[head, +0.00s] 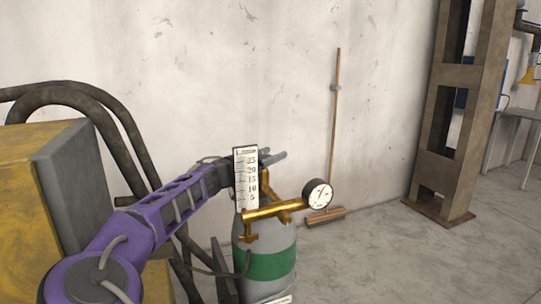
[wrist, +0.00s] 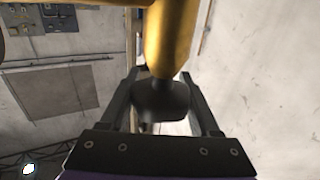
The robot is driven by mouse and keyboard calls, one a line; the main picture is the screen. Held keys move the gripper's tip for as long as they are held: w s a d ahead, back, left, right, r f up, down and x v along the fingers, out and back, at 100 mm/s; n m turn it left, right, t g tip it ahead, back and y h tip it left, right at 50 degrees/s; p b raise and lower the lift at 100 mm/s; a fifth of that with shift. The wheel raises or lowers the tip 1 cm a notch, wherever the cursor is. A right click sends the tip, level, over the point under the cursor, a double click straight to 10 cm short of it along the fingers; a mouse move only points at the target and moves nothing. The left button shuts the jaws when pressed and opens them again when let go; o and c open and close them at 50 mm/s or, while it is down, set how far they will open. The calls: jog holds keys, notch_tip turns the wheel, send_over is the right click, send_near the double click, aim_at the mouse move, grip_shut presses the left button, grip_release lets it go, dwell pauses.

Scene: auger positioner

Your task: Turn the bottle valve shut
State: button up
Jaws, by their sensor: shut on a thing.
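The gas bottle (head: 264,268) stands upright on the floor in the head view, grey with a green band. A brass valve body (head: 266,186) rises from its top. In the wrist view, the brass stem (wrist: 172,40) leads down to a dark valve knob (wrist: 162,102). The knob sits between the two fingers of my gripper (wrist: 160,78), which is shut on it. In the head view my gripper (head: 272,158) reaches the valve top from the left, partly hidden behind the flow scale. The knob cannot be made out there.
The white flow scale (head: 245,180) and brass regulator (head: 270,210) with a round gauge (head: 318,193) stick out in front of the valve. A broom (head: 334,130) leans on the wall. A yellow and grey machine (head: 75,175) with dark hoses stands left. Floor to the right is clear.

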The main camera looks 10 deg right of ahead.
jog(key=shift+m+g+h, duration=0.3)
jog(key=m+g+h, duration=0.1)
jog(key=g, duration=0.1)
jog(key=m+g+h+p, duration=0.1)
jog(key=m+g, duration=0.1)
jog(key=s+m+g+p, duration=0.1)
jog(key=g, duration=0.1)
jog(key=shift+d+r+h, duration=0.2)
jog(key=shift+d+h, duration=0.1)
jog(key=shift+h, duration=0.1)
jog(key=m+g+p, duration=0.2)
jog(key=g, duration=0.1)
jog(key=s+m+g+p, duration=0.1)
jog(key=g+p, duration=0.1)
jog(key=g, duration=0.1)
jog(key=shift+m+p, duration=0.35)
jog(key=shift+m, duration=0.05)
jog(key=shift+s+f+m+g+p, duration=0.15)
jog(key=shift+f+m+g+p, duration=0.1)
jog(key=shift+m+g+p, duration=0.35)
jog(key=o, duration=1.4)
jog(key=shift+c, duration=0.2)
jog(key=shift+r, duration=0.1)
